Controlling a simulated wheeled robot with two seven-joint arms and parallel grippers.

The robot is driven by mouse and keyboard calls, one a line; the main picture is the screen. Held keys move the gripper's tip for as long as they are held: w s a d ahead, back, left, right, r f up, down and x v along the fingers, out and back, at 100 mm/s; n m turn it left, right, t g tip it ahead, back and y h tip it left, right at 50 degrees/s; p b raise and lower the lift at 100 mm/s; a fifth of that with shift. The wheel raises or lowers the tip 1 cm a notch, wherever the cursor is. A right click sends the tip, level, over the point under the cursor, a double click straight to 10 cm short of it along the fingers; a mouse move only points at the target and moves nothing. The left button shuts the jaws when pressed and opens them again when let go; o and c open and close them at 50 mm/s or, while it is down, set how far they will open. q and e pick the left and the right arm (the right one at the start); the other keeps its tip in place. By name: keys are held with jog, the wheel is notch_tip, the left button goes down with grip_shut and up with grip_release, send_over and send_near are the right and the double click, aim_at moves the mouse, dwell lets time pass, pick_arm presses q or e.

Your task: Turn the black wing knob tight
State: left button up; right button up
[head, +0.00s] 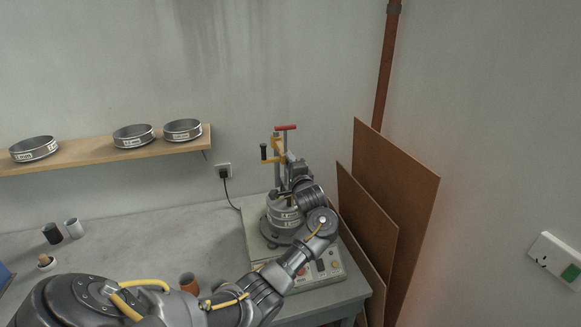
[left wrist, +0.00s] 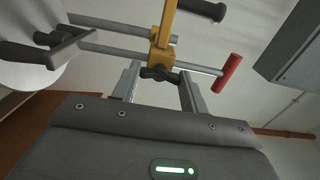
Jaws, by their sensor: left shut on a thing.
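The black wing knob (left wrist: 160,73) sits on the yellow clamp block (left wrist: 161,55) in the left wrist view. My left gripper (left wrist: 160,80) has one finger on each side of the knob and is shut on it. In the head view the left gripper (head: 288,163) is at the clamp above the sieve shaker (head: 283,213); the knob is hidden there. The clamp carries a black grip (left wrist: 205,10), and a metal rod ends in a red handle (left wrist: 230,74). My right gripper is not in view.
The shaker's base stands near the bench's right end. Brown boards (head: 395,200) lean against the wall beside it. A shelf (head: 100,151) holds sieves at the left. An orange-brown cup (head: 189,283) stands near my forearm. Bare bench (head: 150,235) lies left of the shaker.

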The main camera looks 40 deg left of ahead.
pick_arm(q)
jog(key=o, duration=1)
jog(key=b+v, duration=0.2)
jog(key=v, duration=0.9)
jog(key=shift+b, duration=0.35)
